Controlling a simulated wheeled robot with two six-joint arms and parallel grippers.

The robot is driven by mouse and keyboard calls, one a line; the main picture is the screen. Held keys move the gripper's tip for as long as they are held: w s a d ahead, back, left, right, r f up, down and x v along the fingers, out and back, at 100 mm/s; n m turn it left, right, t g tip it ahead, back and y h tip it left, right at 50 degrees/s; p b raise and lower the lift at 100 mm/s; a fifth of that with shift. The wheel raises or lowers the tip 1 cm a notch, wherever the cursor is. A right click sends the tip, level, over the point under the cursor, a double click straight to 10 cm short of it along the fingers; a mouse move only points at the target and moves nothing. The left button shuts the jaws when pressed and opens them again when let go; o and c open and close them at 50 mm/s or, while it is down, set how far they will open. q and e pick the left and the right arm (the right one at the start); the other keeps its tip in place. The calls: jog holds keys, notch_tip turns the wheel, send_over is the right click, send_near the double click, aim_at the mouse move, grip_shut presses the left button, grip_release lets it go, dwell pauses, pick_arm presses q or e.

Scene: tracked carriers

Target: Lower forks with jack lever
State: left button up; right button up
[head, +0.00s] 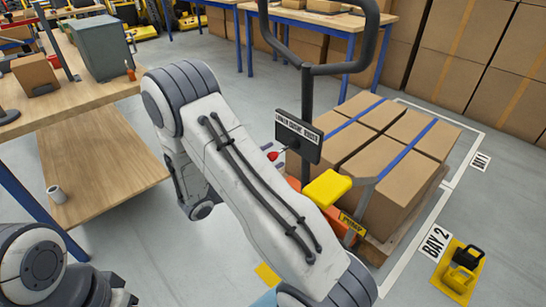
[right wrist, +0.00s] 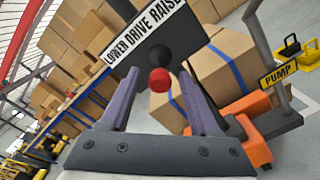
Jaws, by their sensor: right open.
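The pallet jack has a dark handle loop (head: 318,69) and a label plate (head: 298,137), which reads "LOWER DRIVE RAISE" in the right wrist view (right wrist: 135,38). The jack lever's red knob (head: 273,156) sticks out left of the plate; it also shows in the right wrist view (right wrist: 159,80). My right gripper (right wrist: 159,76) is open, its two purple-grey fingers on either side of the knob; contact cannot be told. My left gripper is out of view. The forks are hidden.
Strapped cartons (head: 385,150) stand on the jack's pallet. A wooden workbench (head: 85,110) is at left. A yellow-black item (head: 462,268) lies by Bay 2.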

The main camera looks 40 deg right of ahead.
jog(key=shift+d, duration=0.75)
grip_shut()
dwell(0.9)
